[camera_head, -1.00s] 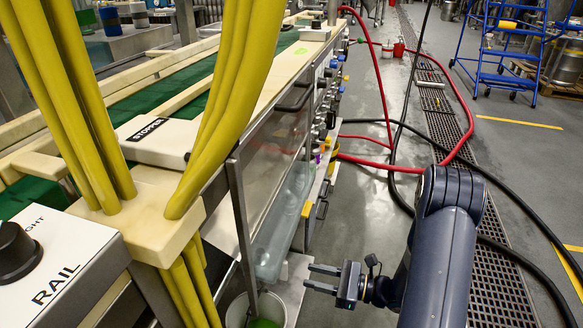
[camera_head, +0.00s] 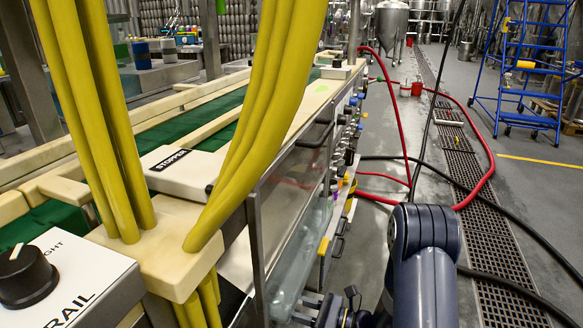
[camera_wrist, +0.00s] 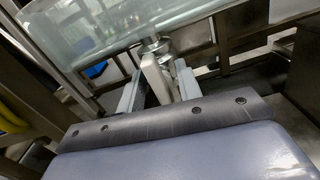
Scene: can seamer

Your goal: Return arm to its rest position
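My gripper (camera_head: 303,308) is at the bottom edge of the head view, low beside the machine's side and partly cut off by the frame. Its two fingers stand apart with no held object visible between them. In the wrist view my gripper (camera_wrist: 158,82) also shows two separated fingers, with a pale upright part of the machine seen between and beyond them. I cannot tell how close that part is. My dark arm rises from the bottom right of centre in the head view.
The machine has thick yellow tubes (camera_head: 255,120), a STOPPER box (camera_head: 180,165), a RAIL knob (camera_head: 25,275) and a glassy panel (camera_head: 300,255) near my gripper. A red hose (camera_head: 480,190) and black hoses cross the floor. Blue steps (camera_head: 530,70) stand at the back right.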

